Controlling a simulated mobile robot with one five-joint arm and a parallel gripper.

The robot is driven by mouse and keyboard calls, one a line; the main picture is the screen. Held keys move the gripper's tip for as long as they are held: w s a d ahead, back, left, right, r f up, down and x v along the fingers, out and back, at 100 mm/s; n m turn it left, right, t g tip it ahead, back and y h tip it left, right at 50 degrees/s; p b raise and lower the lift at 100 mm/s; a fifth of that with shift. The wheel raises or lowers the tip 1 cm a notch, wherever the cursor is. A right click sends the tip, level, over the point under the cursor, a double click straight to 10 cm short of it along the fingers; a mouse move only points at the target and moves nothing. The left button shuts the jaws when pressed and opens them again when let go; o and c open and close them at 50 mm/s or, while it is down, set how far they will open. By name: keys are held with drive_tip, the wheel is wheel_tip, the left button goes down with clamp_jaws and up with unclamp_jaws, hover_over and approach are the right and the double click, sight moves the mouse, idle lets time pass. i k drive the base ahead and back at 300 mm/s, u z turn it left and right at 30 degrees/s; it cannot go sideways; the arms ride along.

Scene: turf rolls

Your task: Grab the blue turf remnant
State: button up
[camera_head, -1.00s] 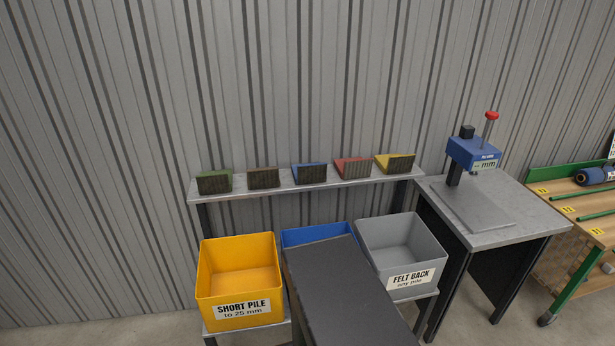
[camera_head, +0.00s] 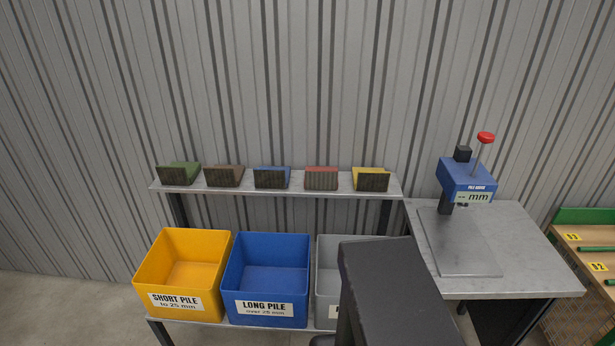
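The blue turf remnant (camera_head: 272,178) sits in the middle of a row on the narrow grey shelf (camera_head: 215,190) against the wall. Its blue top slopes back and its dark front face is towards me. A brown remnant (camera_head: 224,176) is on its left and a red remnant (camera_head: 321,178) on its right, each with a gap. My gripper is not visible; only my dark arm link shows at the lower middle right, below the shelf. Nothing hides the blue remnant.
A green remnant (camera_head: 179,173) and a yellow remnant (camera_head: 370,179) end the row. Below stand a yellow bin (camera_head: 164,267), a blue bin (camera_head: 266,279) and a grey bin (camera_head: 328,262), partly hidden by my arm. A table (camera_head: 520,262) with a pile gauge (camera_head: 467,180) stands right.

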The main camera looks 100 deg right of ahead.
sight(264, 176)
drive_tip(key=u, duration=0.1)
drive_tip(key=k, duration=1.2)
drive_tip(key=z, duration=1)
drive_tip(key=i, duration=1.65)
drive_tip(key=z, duration=0.1)
